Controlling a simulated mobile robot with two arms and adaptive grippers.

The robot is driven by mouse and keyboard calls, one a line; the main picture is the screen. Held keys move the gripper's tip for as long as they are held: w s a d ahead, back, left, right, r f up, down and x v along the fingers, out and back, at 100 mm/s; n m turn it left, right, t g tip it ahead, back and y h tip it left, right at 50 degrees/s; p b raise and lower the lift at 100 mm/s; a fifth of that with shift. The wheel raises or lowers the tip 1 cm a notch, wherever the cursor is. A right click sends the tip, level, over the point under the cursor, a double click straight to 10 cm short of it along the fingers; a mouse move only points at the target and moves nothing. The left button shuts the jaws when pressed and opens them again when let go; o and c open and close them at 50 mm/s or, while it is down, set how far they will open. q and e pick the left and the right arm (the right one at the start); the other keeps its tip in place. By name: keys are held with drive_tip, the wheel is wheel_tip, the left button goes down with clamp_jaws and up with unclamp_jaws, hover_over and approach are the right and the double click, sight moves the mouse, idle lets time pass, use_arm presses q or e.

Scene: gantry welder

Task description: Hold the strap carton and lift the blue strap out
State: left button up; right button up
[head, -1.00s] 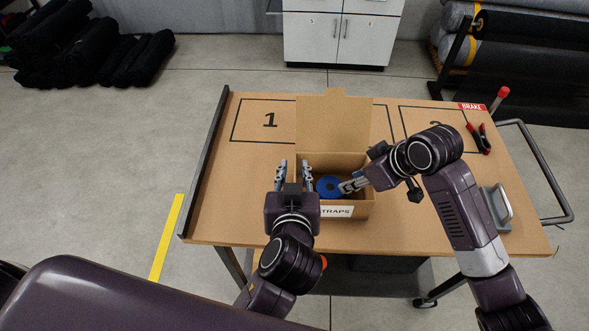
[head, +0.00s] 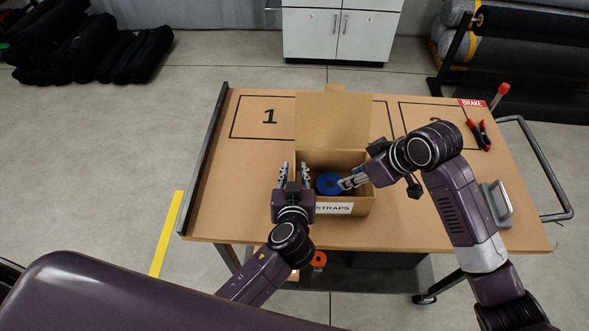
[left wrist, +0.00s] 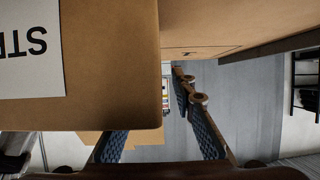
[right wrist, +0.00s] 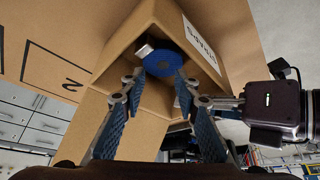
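The strap carton (head: 362,207), an open brown box labelled STRAPS, stands near the table's front edge with its flap raised at the back. The blue strap (head: 328,184), a round coil, is inside; it also shows in the right wrist view (right wrist: 165,57). My left gripper (head: 294,168) is open at the carton's left front corner, fingers pointing away from me. In the left wrist view the carton (left wrist: 110,100) is close above its fingers; I cannot tell whether they touch. My right gripper (head: 344,184) reaches in from the right, fingers apart, tips beside the coil.
The table (head: 235,215) has marked outlines and a raised left rail (head: 205,160). Red-handled pliers (head: 478,134) and a metal handle (head: 502,205) are on its right side. An orange roll (head: 319,259) is below the table's front edge. The table left of the carton is clear.

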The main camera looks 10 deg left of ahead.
use_arm(q)
drive_tip(key=shift+w, duration=0.1)
use_arm(e)
drive_tip(key=shift+s, duration=0.1)
use_arm(q)
clamp_jaws()
use_arm(e)
drive_tip(key=shift+o, duration=0.4)
